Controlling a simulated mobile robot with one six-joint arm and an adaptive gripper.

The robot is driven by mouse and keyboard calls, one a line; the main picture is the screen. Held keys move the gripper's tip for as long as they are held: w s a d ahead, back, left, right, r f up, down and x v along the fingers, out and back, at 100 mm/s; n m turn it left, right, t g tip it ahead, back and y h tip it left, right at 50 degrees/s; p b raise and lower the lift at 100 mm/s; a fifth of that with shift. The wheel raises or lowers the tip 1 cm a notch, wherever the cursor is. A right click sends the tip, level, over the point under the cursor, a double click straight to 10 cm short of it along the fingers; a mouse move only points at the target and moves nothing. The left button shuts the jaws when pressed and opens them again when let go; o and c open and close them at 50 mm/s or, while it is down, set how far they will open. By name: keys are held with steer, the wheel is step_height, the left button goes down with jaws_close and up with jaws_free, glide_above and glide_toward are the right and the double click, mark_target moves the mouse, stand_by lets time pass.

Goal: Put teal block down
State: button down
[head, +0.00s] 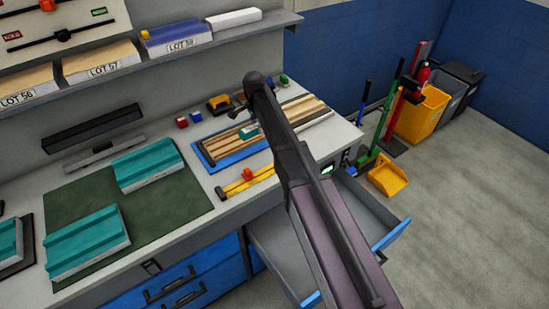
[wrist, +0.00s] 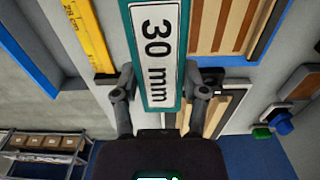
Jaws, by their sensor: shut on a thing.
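The teal block (wrist: 160,50) has a white label reading "30 mm" and sits between the fingers of my gripper (wrist: 160,92) in the wrist view. My gripper is shut on it. In the head view the teal block (head: 249,131) shows small over the blue tray (head: 243,156) with wooden strips. My arm hides part of the tray and most of my gripper. I cannot tell whether the block touches anything below.
A yellow rule (head: 235,186) with a red slider lies in front of the tray. Large teal-topped panels (head: 148,167) rest on a green mat (head: 170,208) to the left. Small coloured blocks (head: 182,122) stand behind. An open drawer (head: 275,240) juts out below the bench.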

steer(key=s+d+f+b, duration=0.2)
steer(key=s, duration=0.7)
steer(key=s+d+f+b, duration=0.2)
steer(key=s+f+b, duration=0.1)
steer(key=s, duration=0.7)
steer(key=w+d, duration=0.1)
steer(key=w, duration=0.3)
steer(key=w+f+b, duration=0.1)
steer(key=w, duration=0.4)
steer(key=w+d, duration=0.1)
steer(key=w, duration=0.4)
steer(key=shift+w+d+f, duration=0.15)
steer(key=shift+d+f, duration=0.1)
steer(key=shift+d, duration=0.1)
steer(key=shift+w+d+b, duration=0.1)
steer(key=shift+w+b, duration=0.2)
steer(key=shift+w, duration=0.2)
steer(key=shift+w+f, duration=0.2)
steer(key=shift+f, duration=0.1)
steer(key=shift+f+b, duration=1.55)
steer(key=shift+b, duration=0.2)
